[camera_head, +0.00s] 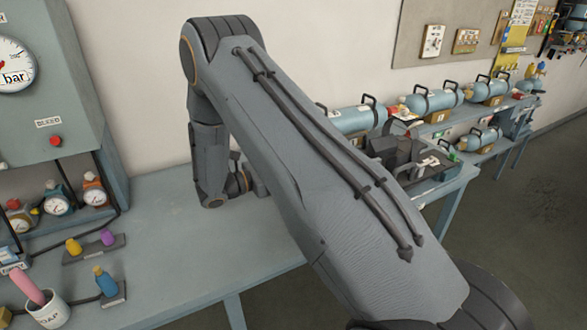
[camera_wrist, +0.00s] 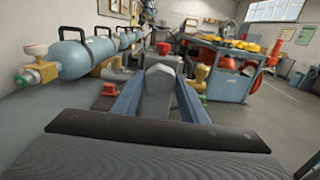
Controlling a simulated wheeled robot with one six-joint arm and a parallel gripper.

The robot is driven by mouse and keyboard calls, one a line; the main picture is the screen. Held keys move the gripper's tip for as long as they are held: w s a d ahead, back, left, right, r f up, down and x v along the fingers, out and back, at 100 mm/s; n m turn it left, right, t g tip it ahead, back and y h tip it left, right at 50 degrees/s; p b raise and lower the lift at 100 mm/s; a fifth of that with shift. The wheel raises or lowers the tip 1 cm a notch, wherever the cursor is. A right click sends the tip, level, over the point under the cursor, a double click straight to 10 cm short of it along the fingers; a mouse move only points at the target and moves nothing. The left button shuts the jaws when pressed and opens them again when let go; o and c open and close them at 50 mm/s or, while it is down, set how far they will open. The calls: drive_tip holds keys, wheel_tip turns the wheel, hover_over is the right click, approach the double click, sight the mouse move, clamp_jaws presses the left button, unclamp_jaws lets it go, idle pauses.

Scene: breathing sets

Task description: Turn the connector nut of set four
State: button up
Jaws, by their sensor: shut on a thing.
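In the wrist view my gripper (camera_wrist: 160,88) has its two blue fingers closed on either side of a grey, faceted piece that looks like the connector nut (camera_wrist: 160,76). What lies beneath and behind the nut is hidden. In the head view my arm crosses the middle, and the nut is not visible there. Several blue cylinders with black handles, one of them a near cylinder (camera_head: 362,118), stand in a row behind my arm. I cannot read which one is set four.
A grey panel with a pressure gauge (camera_head: 14,62) stands at left. A white mug (camera_head: 44,310) and small bottles sit on the bench (camera_head: 165,225), which has clear room left of my arm. In the wrist view a cylinder with a green-tipped valve (camera_wrist: 72,58) is close at left.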

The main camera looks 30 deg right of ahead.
drive_tip(key=shift+m+b, duration=3.3)
drive_tip(key=shift+m, duration=1.1)
drive_tip(key=o, duration=1)
drive_tip(key=shift+o, duration=0.2)
drive_tip(key=a+b, duration=0.2)
drive_tip(key=a, duration=0.6)
drive_tip(key=shift+b, duration=0.3)
drive_tip(key=shift+s+d, duration=0.1)
drive_tip(key=shift+s, duration=0.05)
